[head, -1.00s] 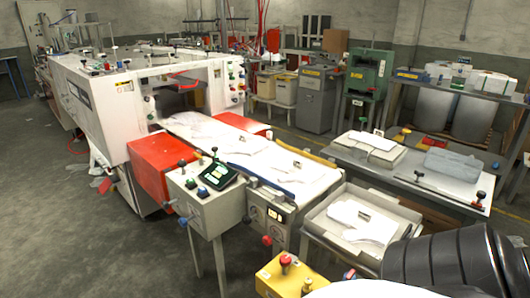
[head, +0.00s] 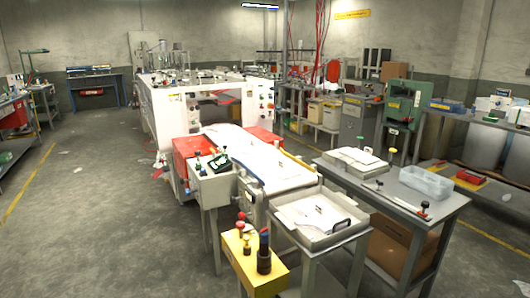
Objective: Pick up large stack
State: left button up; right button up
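Thin white film pieces (head: 305,213) lie in a shallow open tray (head: 335,239) at the end of the machine's conveyor. I cannot tell for certain which of these is the large stack. Neither of my grippers shows in the head view.
A clear bin (head: 425,183) sits on the side table. The white machine (head: 190,105) and its conveyor (head: 265,168) fill the middle. Grey floor (head: 95,235) is open at left.

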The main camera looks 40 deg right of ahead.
aim_at(253, 148)
jog(key=z, duration=3.05)
jog(key=i, duration=6.45)
jog(key=u, duration=2.85)
jog(key=i, duration=3)
